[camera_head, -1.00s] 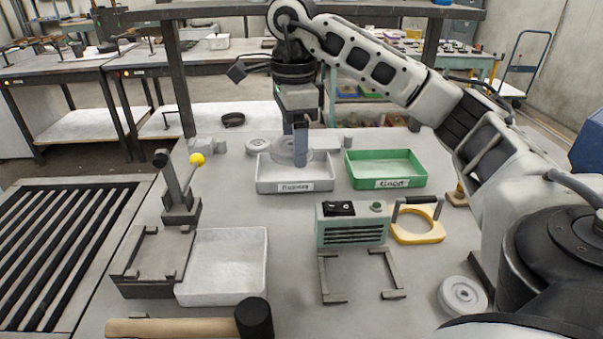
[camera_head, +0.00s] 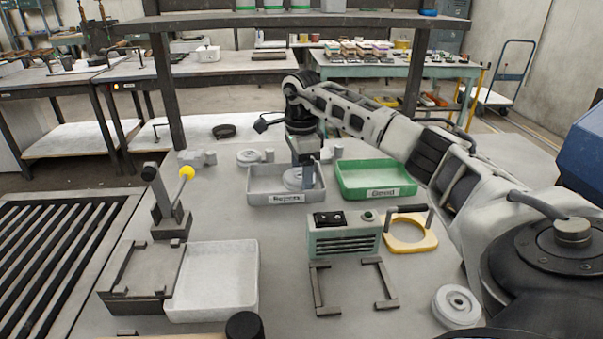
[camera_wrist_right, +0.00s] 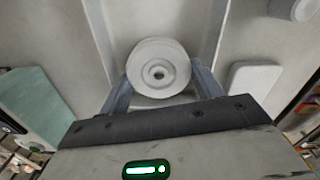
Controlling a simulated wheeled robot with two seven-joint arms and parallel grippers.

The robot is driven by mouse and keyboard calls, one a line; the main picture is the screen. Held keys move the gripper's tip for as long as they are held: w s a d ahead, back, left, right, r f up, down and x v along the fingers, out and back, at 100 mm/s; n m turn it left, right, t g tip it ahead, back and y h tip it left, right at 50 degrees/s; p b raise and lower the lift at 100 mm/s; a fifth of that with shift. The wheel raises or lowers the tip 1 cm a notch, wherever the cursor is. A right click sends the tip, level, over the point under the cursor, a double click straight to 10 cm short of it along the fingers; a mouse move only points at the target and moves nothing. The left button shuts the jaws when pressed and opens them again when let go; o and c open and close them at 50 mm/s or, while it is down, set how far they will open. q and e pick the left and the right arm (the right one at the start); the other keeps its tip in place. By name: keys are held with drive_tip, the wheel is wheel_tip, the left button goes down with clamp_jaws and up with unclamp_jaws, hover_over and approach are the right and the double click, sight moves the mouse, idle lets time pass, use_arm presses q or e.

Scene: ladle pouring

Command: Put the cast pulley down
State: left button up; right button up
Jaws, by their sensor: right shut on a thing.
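The grey cast pulley (camera_head: 292,180) is low inside the light grey labelled tray (camera_head: 258,188) at the back middle. My right gripper (camera_head: 307,178) reaches down into this tray and is shut on the pulley. In the right wrist view the pulley's round face and hub (camera_wrist_right: 158,72) show between the two fingers (camera_wrist_right: 160,88). I cannot tell whether its underside touches the tray floor. My left gripper is in neither view.
The green tray (camera_head: 375,192) stands just right of the grey one. Other pale castings (camera_head: 250,157) lie behind. A teal box (camera_head: 343,240), a yellow ring gauge (camera_head: 412,238), another pulley (camera_head: 456,306) and an empty white tray (camera_head: 213,280) are nearer.

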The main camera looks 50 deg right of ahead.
drive_tip(key=shift+f, duration=0.25)
drive_tip(key=shift+f, duration=0.1)
drive_tip(key=shift+f, duration=0.1)
drive_tip(key=o, duration=0.8)
wheel_tip(320, 180, up, 12)
drive_tip(key=shift+r+p, duration=0.2)
drive_tip(key=shift+p, duration=0.15)
